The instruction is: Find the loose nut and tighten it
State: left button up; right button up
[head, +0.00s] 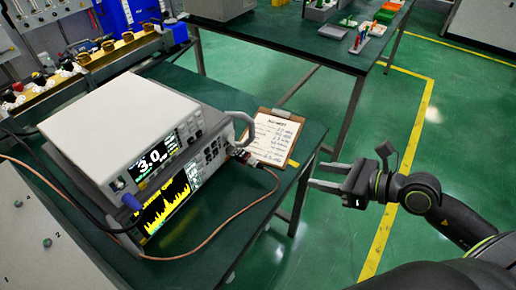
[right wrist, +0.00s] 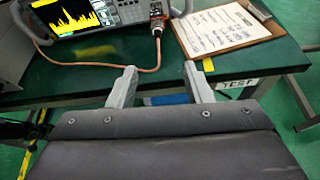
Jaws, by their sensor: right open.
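Two stacked bench instruments stand on the green table; the upper one (head: 125,115) reads 3.0 and the lower one (head: 168,200) shows a yellow trace. A copper-coloured cable (head: 215,236) ends at a metal connector (right wrist: 157,24) on the lower one's right front, the likeliest place for a nut. Whether any nut there is loose cannot be told. My right gripper (head: 316,175) is open and empty, off the table's right edge. In the right wrist view its fingers (right wrist: 160,70) point toward the table edge, apart from the connector. My left gripper is not in view.
A clipboard (head: 273,138) lies on the green table (head: 290,170) right of the instruments. A rail with brass-coloured fittings (head: 105,56) runs behind at the left. A second table (head: 300,40) stands at the back. The floor right of the table is open.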

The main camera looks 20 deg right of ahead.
aim_at(262, 165)
jog(key=x, duration=1.7)
jog(key=shift+a+r+b, duration=0.15)
jog(key=shift+a+b, duration=0.1)
jog(key=shift+b, duration=0.05)
grip_shut()
